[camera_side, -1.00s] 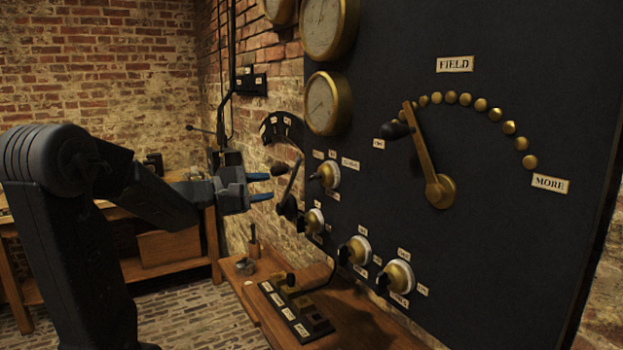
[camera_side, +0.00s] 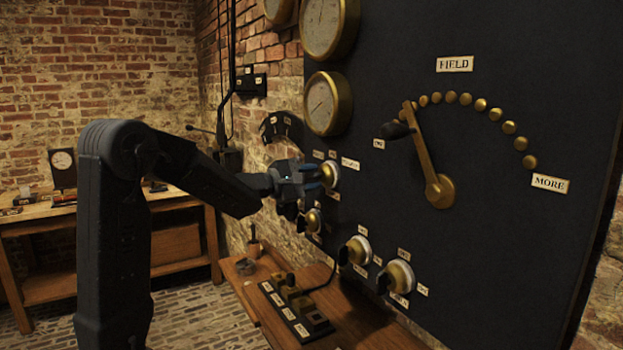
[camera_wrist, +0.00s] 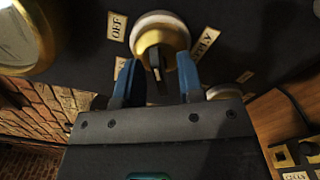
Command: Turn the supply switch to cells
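The supply switch is a brass dial with a pale rim (camera_side: 331,172) on the dark panel, the upper one of several such switches. In the wrist view the switch (camera_wrist: 160,35) has a dark lever pointing down toward my gripper. Beside it are an OFF plate (camera_wrist: 117,26) and a plate whose visible letters end in "LY" (camera_wrist: 206,42). My gripper (camera_side: 318,180) is right in front of this switch. In the wrist view my gripper (camera_wrist: 157,72) has its blue fingers apart, one on each side of the lever. I see no clear contact. The gripper hides part of the switch in the side view.
Another switch (camera_side: 313,220) sits just below my gripper, and two more are lower right. Brass gauges (camera_side: 327,103) hang above. A large field lever (camera_side: 428,160) is to the right. A wooden shelf (camera_side: 350,315) with a terminal block is below.

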